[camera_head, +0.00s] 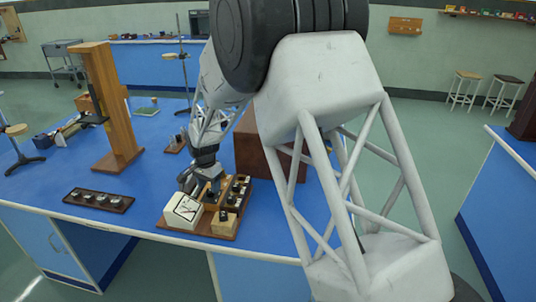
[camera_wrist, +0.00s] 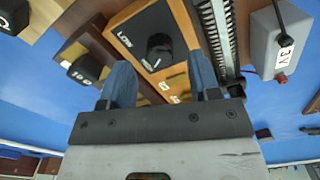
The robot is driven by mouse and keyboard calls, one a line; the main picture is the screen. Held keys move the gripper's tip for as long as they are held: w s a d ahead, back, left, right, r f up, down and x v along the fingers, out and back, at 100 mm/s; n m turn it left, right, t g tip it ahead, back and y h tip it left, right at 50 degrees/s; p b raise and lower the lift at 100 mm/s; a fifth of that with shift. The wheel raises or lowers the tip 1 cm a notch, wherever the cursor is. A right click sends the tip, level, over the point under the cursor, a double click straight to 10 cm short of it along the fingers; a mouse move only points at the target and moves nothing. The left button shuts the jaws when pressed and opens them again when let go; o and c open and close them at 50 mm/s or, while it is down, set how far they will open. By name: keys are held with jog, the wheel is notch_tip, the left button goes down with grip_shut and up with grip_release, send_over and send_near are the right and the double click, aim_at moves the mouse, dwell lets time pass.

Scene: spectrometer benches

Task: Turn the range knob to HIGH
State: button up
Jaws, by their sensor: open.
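The range knob (camera_wrist: 159,50) is a dark round knob on a black plate (camera_wrist: 131,33) fixed to a wooden block (camera_wrist: 178,86). The word LOW shows on the plate, left of the knob in the wrist view; no HIGH label is readable. My gripper (camera_wrist: 160,66) is open, with one blue finger on each side of the knob; I cannot tell whether either finger touches it. In the head view my gripper (camera_head: 208,182) is low over the wooden instrument board (camera_head: 226,234), and the knob cannot be made out there.
A white meter (camera_head: 183,210) stands at the board's front left. A ribbed dark part (camera_wrist: 216,35) and a grey box marked 3V (camera_wrist: 280,42) lie right of the fingers. A tall wooden stand (camera_head: 108,105) and a dark strip with several knobs (camera_head: 98,200) are farther left.

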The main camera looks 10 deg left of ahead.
notch_tip(320, 180, up, 6)
jog(key=shift+d+f, duration=0.1)
jog(key=shift+d, duration=0.05)
jog(key=s+d+r, duration=0.1)
jog(key=d+r, duration=0.3)
jog(key=d, duration=0.3)
jog(key=s+d+r, duration=0.2)
jog(key=d+r, duration=0.2)
jog(key=d, duration=0.3)
jog(key=s+d+r+n, duration=0.1)
jog(key=d+r, duration=0.3)
jog(key=d, duration=0.4)
jog(key=shift+s+r+t, duration=0.4)
jog(key=shift+s, duration=0.05)
